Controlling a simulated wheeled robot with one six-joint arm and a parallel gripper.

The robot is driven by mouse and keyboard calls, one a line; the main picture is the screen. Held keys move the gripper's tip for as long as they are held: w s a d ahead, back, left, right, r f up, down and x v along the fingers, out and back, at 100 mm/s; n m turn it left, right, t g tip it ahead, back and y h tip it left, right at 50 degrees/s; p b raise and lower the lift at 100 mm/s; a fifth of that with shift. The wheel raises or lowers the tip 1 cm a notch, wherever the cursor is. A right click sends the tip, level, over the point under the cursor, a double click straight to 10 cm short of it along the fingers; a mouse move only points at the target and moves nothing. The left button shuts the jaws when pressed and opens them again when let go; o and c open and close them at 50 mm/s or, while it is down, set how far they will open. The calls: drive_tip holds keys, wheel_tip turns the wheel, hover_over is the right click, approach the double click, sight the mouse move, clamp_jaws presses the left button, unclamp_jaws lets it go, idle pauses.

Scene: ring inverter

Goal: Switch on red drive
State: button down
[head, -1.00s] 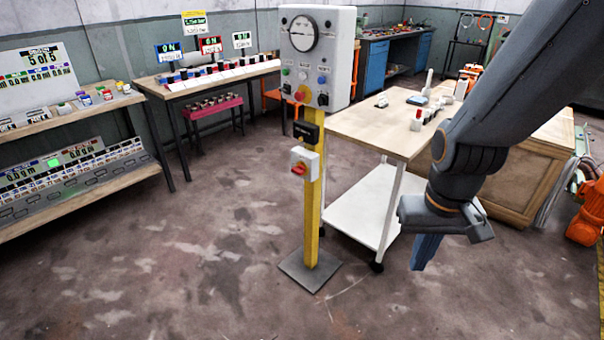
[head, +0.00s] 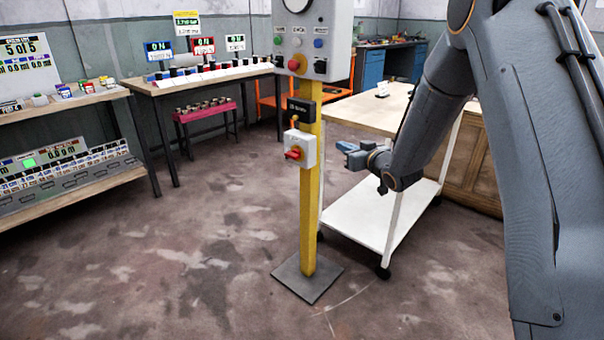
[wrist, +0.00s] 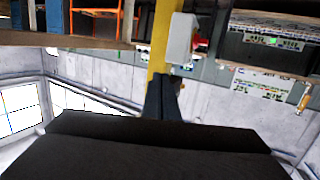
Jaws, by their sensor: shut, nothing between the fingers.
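A red rotary handle (head: 294,153) sits on a light grey switch box (head: 308,150) partway up a yellow post (head: 312,205). The handle also shows at the box's side in the wrist view (wrist: 201,43). Above it is a grey control box (head: 318,48) with a red knob (head: 296,63) and several other knobs and buttons. My gripper (head: 347,149) is to the right of the switch box, pointing left, apart from it in the picture. Its closed fingers also show in the wrist view (wrist: 162,95), below the switch box. I cannot tell the depth gap.
A black labelled box (head: 301,110) is on the post just above the switch box. A white-shelved trolley (head: 365,105) stands behind my arm. The post's base plate (head: 308,278) lies on the floor. Open floor lies left of the post; benches stand along the wall.

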sight(293, 155)
drive_tip(key=w+a+f+n+g+y+b, duration=0.1)
drive_tip(key=a+f+n+y+b, duration=0.3)
drive_tip(key=y, duration=0.5)
wheel_tip(293, 155, down, 2)
drive_tip(key=shift+a+f+n+y+b, duration=0.25)
drive_tip(key=shift+a+n+y+b, duration=0.05)
drive_tip(key=shift+a+b, duration=0.95)
drive_tip(key=b+x, duration=0.1)
drive_tip(key=x, duration=0.8)
drive_tip(key=shift+w+a+r, duration=0.15)
drive_tip(key=shift+w+a, duration=0.1)
drive_tip(key=shift+a, duration=0.05)
wheel_tip(293, 155, down, 2)
drive_tip(key=shift+w+f, duration=0.1)
drive_tip(key=shift+f, duration=0.1)
drive_tip(key=shift+f+b, duration=0.35)
drive_tip(key=shift+f, duration=0.45)
drive_tip(key=shift+f+b, duration=0.15)
drive_tip(key=shift+b, duration=0.35)
